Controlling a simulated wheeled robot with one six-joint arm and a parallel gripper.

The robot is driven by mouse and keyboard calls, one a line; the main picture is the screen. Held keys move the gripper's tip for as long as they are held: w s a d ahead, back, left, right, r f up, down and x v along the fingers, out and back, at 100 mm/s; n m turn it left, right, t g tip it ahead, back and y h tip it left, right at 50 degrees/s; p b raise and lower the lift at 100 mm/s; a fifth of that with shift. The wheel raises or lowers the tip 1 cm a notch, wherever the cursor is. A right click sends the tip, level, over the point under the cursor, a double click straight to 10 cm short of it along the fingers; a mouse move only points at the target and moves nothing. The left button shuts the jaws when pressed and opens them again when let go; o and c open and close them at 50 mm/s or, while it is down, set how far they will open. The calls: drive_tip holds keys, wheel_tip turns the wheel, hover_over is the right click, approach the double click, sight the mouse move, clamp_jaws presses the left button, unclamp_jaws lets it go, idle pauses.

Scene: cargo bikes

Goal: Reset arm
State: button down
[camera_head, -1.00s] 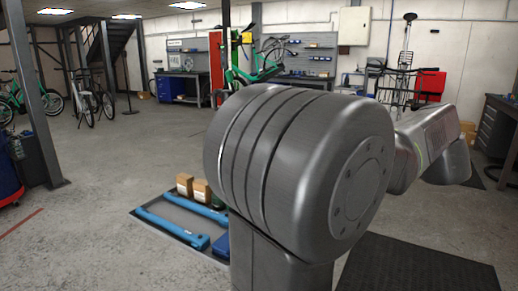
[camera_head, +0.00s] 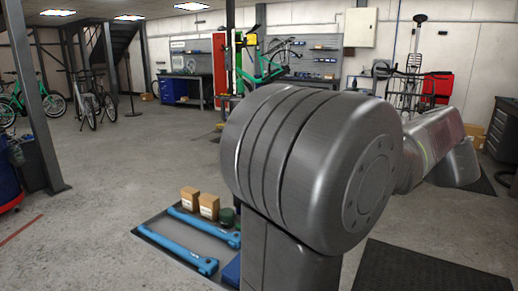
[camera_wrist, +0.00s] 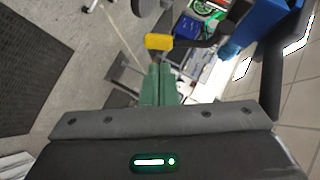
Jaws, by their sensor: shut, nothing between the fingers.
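My gripper (camera_wrist: 155,84) shows in the wrist view as two green fingers side by side, shut with nothing between them. Its dark body fills the bottom of that view. The fingers point up the picture, towards a yellow block-like part (camera_wrist: 158,41) on a dark bar, which looks apart from them. In the head view my large grey arm joint fills the middle, and my arm reaches off to the right and bends down. My gripper is hidden or out of sight there.
A low tray (camera_head: 153,238) with blue tools (camera_head: 192,254) and small boxes (camera_head: 208,206) lies left of my arm. A dark mat (camera_head: 425,272) lies at right. Bikes (camera_head: 92,100) and workbenches (camera_head: 186,90) stand at the back. Open floor lies at left.

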wheel_tip(320, 180, up, 10)
drive_tip(key=w+a+n+g+h+p, duration=0.1)
drive_tip(key=n+g+h+p, duration=0.4)
drive_tip(key=h+p, duration=0.2)
drive_tip(key=shift+w+a+g+p, duration=0.15)
drive_tip(key=shift+a+g+p, duration=0.1)
drive_tip(key=shift+g+p, duration=0.25)
idle(0.6)
drive_tip(key=shift+a, duration=0.1)
